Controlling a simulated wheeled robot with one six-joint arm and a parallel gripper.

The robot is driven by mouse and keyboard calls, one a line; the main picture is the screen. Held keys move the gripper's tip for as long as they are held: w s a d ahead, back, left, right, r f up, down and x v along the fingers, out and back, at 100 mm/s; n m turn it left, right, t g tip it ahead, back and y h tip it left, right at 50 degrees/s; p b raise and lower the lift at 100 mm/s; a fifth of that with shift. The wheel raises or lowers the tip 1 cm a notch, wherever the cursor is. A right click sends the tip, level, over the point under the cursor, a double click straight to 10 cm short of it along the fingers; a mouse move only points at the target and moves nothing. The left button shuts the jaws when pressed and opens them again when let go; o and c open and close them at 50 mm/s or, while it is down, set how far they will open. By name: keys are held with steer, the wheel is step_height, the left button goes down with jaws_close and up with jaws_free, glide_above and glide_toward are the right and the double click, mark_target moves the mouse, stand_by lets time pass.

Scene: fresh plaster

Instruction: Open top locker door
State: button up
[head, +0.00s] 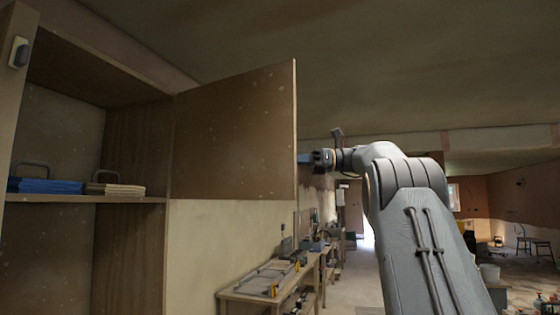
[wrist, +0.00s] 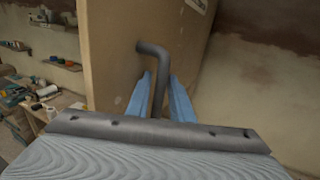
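The top locker door (head: 235,135) is a plain wooden panel, swung wide open from its hinge side at the locker's right. Its inner face shows in the head view. The locker (head: 135,150) stands at the left with its upper compartment exposed. My gripper (head: 308,158) is at the door's free edge, on its outer side, partly hidden by the door. In the wrist view, the bent dark grey handle (wrist: 157,75) stands out from the door's outer face (wrist: 115,45). The blue fingers of my gripper (wrist: 163,97) close on the handle from both sides.
Blue and cream folded items (head: 48,186) lie on the locker shelf (head: 85,199). A workbench (head: 262,285) with tools stands along the wall below the door. Open floor lies beyond it, with a chair (head: 525,242) at the far right.

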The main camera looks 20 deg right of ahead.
steer(key=b+v, duration=0.1)
steer(key=v, duration=0.7)
steer(key=shift+d, duration=0.15)
steer(key=shift+s, duration=0.1)
stand_by(0.4)
